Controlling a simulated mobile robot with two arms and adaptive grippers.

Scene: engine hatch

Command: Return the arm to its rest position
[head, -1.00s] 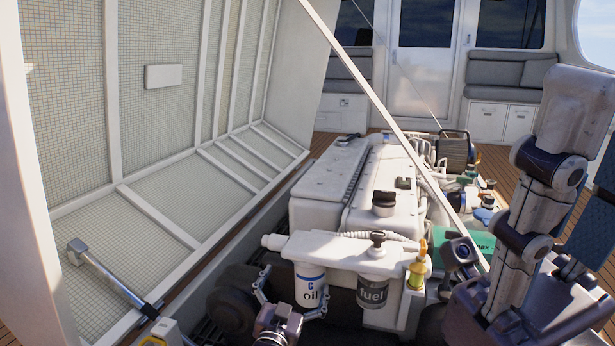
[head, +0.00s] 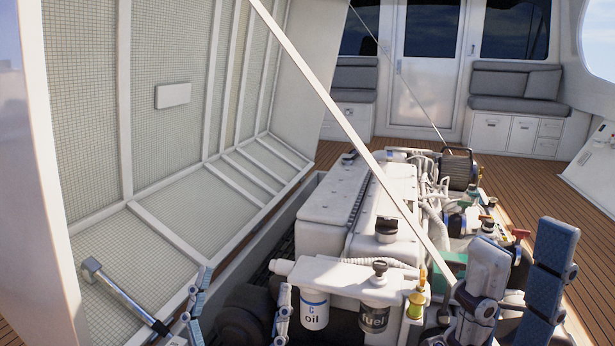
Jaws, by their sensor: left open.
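My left gripper (head: 239,290) is at the bottom left with its fingers spread. It is empty, and its right finger stands just left of the white oil filter (head: 314,312). I cannot tell whether they touch. The dark fuel filter (head: 374,318) hangs beside the oil filter, under the white bracket (head: 335,275). My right gripper (head: 524,235) is at the lower right, fingers pointing up and apart, with nothing between them. Both wrists are partly cut off by the bottom edge.
The white engine (head: 335,205) fills the middle. The raised hatch (head: 175,150) stands at left, and a thin strut (head: 335,115) crosses diagonally in front of the engine. A yellow-topped fitting (head: 416,300) sits right of the filters. Wooden deck (head: 540,190) is clear at right.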

